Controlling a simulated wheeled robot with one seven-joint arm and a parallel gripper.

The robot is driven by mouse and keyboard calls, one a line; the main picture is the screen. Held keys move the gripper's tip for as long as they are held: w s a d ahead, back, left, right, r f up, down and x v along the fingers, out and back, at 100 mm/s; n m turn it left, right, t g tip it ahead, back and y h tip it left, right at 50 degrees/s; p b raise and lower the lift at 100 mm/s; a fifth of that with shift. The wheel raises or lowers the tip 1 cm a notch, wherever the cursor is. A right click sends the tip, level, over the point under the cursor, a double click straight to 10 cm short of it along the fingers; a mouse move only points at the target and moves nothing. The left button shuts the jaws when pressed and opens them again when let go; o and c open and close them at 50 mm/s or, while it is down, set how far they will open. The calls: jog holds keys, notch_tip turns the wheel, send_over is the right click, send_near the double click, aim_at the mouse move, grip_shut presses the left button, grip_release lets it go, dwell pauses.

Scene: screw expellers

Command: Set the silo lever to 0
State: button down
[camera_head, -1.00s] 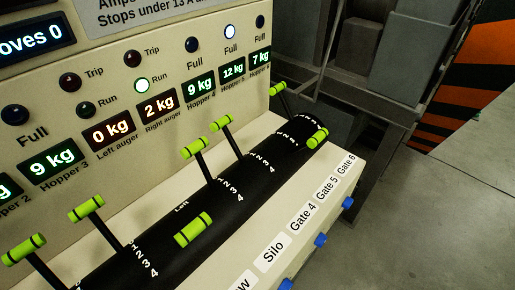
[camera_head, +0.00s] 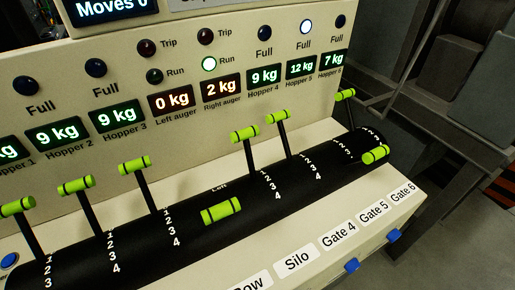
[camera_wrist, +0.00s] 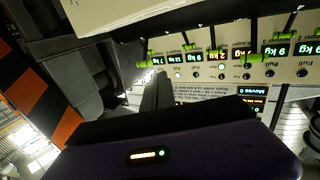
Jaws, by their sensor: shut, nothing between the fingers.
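Two small front labels in the head view read Silo (camera_head: 297,260) and Gate 4 (camera_head: 338,235). The upright green-handled lever (camera_head: 245,134) seems to line up with the Silo label, with a 1 to 4 scale on the black drum (camera_head: 190,240) beside it. A neighbouring lever (camera_head: 221,210) is tipped towards the front, near the word Left. My gripper is out of the head view. In the wrist view my gripper's dark fingers (camera_wrist: 157,90) look shut and empty, with the panel upside down beyond. I cannot tell which lever there is the silo's.
More green levers stand left (camera_head: 134,165) and right (camera_head: 278,118); one at the right (camera_head: 375,155) is tipped forward. Displays and lamps line the cream panel (camera_head: 200,150). Blue buttons (camera_head: 352,265) stick out in front. Grey floor shows at the lower right.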

jog(key=w+a+r+n+y+b, duration=0.2)
jog(key=w+a+r+y, duration=0.3)
jog(key=w, duration=0.4)
jog(key=w+a+r+n+y+b, duration=0.1)
jog(key=w+a+r+y+b, duration=0.2)
jog(key=w+a+r, duration=0.5)
jog(key=w+a+f+n+g+y+p, duration=0.1)
jog(key=w+a+f, duration=0.3)
jog(key=w+a, duration=0.5)
jog(key=shift+w+a+f+n+g+p, duration=0.3)
jog(key=shift+w+n+p, duration=0.55)
jog(key=shift+w, duration=0.75)
jog(key=shift+r, duration=0.15)
